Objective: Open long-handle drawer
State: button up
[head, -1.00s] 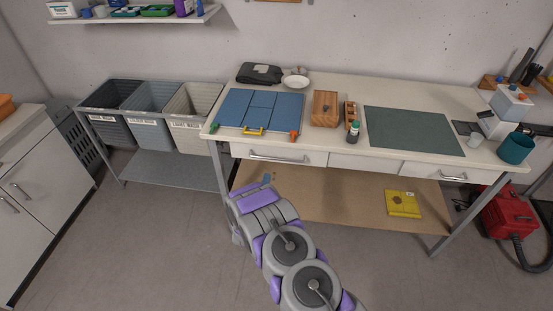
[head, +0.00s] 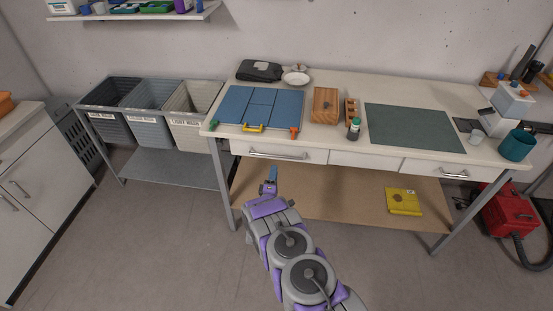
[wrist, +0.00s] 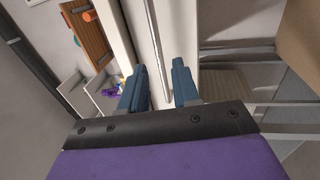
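The drawer with the long handle (head: 310,158) is at the left of the workbench front, closed. Its long silver handle (head: 277,155) runs along the drawer front. My gripper (head: 270,180) is just below and in front of this drawer, pointing up towards it. In the wrist view, my gripper (wrist: 160,88) is open with two blue fingers apart. The long handle (wrist: 155,40) runs upright in that picture and lines up with the gap between the fingers. I cannot tell whether the fingertips reach around it or touch it.
The workbench (head: 345,94) has another drawer (head: 430,168) with a shorter handle at right. Bins (head: 187,127) stand left. The floor (head: 150,235) in front is clear.

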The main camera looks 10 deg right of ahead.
aim_at(277, 156)
jog(key=b+x, duration=0.1)
jog(key=x, duration=0.7)
jog(key=shift+w+d+r+b, duration=0.15)
jog(key=shift+w+b, duration=0.15)
jog(key=shift+c, duration=0.3)
grip_shut()
